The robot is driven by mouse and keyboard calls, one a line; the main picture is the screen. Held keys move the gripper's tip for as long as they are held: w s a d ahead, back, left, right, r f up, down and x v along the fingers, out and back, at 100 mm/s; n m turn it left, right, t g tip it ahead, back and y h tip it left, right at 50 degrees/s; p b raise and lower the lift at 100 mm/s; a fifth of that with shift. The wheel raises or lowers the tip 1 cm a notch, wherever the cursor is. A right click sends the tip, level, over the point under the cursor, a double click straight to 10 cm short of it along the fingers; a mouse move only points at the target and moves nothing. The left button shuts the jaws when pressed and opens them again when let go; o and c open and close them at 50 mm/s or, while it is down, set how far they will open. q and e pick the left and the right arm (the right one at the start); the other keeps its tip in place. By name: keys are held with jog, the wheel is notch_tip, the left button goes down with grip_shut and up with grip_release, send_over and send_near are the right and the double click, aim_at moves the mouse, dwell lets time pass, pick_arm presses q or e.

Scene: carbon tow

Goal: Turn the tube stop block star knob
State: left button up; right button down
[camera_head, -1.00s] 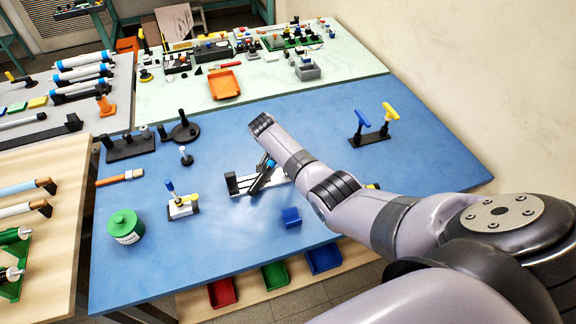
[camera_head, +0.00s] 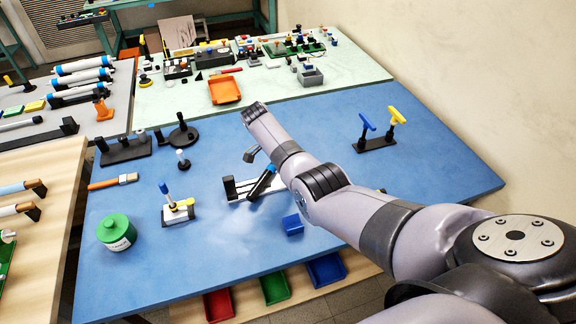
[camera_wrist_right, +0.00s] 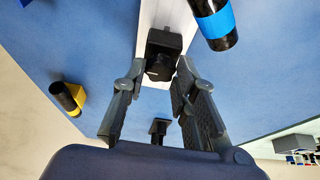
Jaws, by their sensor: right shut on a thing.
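In the right wrist view a black block with a dark star knob (camera_wrist_right: 159,69) sits on a white rail (camera_wrist_right: 150,18). My right gripper (camera_wrist_right: 161,67) has its two fingertips on either side of the knob and is shut on it. In the head view the white rail fixture (camera_head: 236,194) lies on the blue table, with black uprights at its left end. A black tube with a blue band (camera_head: 262,182) leans beside it and also shows in the wrist view (camera_wrist_right: 213,18). My right forearm hides the rail's right part and the knob there. My left gripper is not in view.
On the blue table (camera_head: 330,112) stand a blue block (camera_head: 292,225), a green canister (camera_head: 116,233), a small blue-and-yellow handled fixture (camera_head: 178,211) and a stand with T-handles (camera_head: 376,143). A brush (camera_head: 113,181) lies left. The table's middle front is clear.

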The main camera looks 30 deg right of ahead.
jog(key=c, duration=1.3)
grip_release()
jog(key=v, duration=1.2)
